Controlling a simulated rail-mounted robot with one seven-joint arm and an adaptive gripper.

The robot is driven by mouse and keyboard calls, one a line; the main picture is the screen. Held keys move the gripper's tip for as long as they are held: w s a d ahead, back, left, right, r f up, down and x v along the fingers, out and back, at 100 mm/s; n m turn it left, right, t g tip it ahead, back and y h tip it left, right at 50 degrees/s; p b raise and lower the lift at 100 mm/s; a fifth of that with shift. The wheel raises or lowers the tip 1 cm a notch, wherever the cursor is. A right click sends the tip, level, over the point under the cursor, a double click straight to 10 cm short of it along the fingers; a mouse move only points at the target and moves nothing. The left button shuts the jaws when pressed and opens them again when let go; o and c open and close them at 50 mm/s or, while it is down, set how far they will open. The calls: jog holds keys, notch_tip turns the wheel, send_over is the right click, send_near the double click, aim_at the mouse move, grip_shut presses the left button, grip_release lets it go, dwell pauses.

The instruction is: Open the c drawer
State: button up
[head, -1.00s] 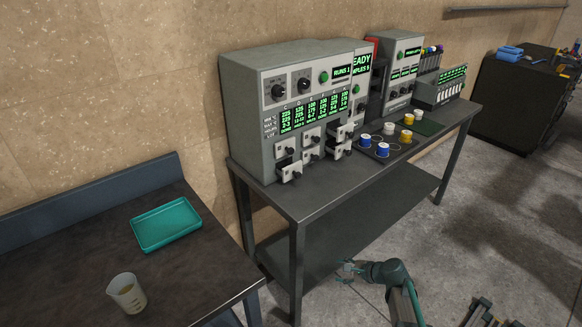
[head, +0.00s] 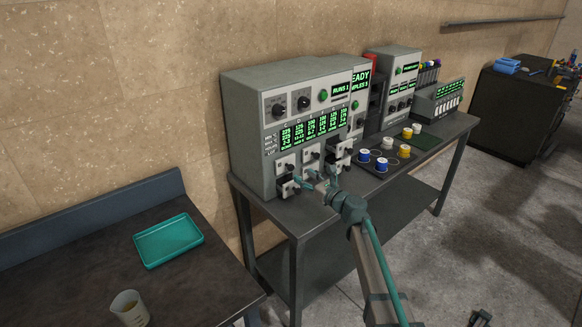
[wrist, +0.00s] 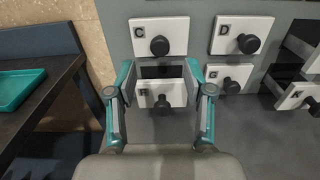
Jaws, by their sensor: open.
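The C drawer (wrist: 146,29) is a small white front marked C with a dark round knob (wrist: 160,45). It is at the top left of the drawer group in the wrist view and looks shut. It also shows on the machine in the head view (head: 284,162). My gripper (wrist: 158,68) is open and empty, just below the C drawer. Its fingers are on either side of the drawer below C (wrist: 149,93), whose label is unclear. That lower drawer stands pulled out, with a dark inside showing. No contact with the C knob is visible.
The D drawer (wrist: 242,35) and the G drawer (wrist: 228,78) are to the right, with pulled-out drawers (head: 340,155) farther right. Blue, white and yellow spools (head: 382,163) stand on the bench to the right. A teal tray (head: 168,240) and a beaker (head: 130,308) are on the left table.

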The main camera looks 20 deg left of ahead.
aim_at(292, 168)
jog(key=p+x, duration=0.2)
jog(key=x, duration=0.5)
jog(key=shift+w+a+r, duration=0.1)
jog(key=shift+w+a+p, duration=0.2)
jog(key=shift+a+p, duration=0.1)
jog(key=shift+a, duration=0.25)
grip_shut()
